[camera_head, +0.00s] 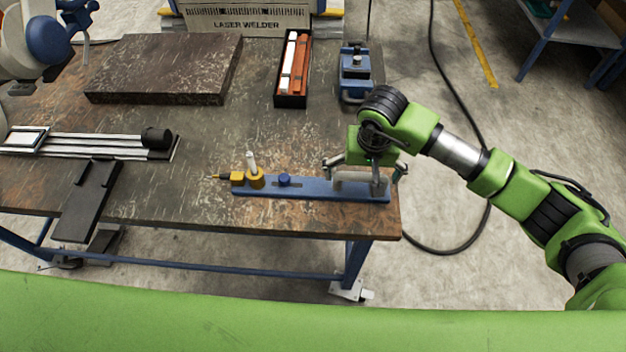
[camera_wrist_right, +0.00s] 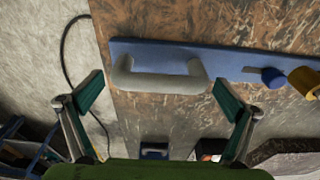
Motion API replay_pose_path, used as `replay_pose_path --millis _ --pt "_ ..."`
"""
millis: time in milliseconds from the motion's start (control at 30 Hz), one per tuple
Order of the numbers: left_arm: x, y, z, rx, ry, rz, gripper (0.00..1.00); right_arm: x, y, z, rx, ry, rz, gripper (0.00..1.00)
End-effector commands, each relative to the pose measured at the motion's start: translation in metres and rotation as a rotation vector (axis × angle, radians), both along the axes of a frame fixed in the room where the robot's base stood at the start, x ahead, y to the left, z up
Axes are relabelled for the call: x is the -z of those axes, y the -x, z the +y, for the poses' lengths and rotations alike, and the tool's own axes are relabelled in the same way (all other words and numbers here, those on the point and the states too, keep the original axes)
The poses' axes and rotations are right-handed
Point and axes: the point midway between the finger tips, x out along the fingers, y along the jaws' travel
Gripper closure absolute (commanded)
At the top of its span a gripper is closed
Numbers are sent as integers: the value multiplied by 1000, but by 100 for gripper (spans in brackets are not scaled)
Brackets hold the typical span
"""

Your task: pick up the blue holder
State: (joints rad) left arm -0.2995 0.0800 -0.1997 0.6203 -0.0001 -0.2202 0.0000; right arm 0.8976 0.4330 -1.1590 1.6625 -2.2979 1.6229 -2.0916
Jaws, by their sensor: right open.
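The blue holder (camera_head: 310,189) is a long flat blue bar lying near the front right edge of the table. It has a grey handle (camera_head: 352,181) at its right end, a blue knob (camera_head: 284,180) and a yellow post mount (camera_head: 256,181). My right gripper (camera_head: 366,172) is over the handle end, fingers spread and empty. In the right wrist view the grey handle (camera_wrist_right: 160,80) lies across the gap between the open fingertips (camera_wrist_right: 162,92), without clear contact. The blue bar (camera_wrist_right: 225,62) also shows there.
On the table (camera_head: 215,135) are a dark stone slab (camera_head: 165,68), a black box with red and white contents (camera_head: 292,68), a blue device (camera_head: 355,72), a rail assembly (camera_head: 90,143) and a black plate (camera_head: 90,200). A black cable lies on the floor to the right.

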Motion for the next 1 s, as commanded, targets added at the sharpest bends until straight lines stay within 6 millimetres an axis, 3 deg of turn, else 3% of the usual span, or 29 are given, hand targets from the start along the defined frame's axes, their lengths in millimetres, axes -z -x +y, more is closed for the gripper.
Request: replay_pose_path --millis 133,367,467,600,1000 --pt "-6 0 0 0 0 0 60 14 -2 1 -1 -1 1 0" --pt "-5 0 0 1 0 0 60 17 -3 1 -1 -1 0 0" --pt "-5 0 0 1 0 0 60 17 -3 1 -1 -1 0 21" --pt "-5 0 0 1 1 0 60 14 -4 2 -1 -7 -5 57" --pt "-1 0 0 1 1 1 60 10 -5 2 -1 -7 -7 60"
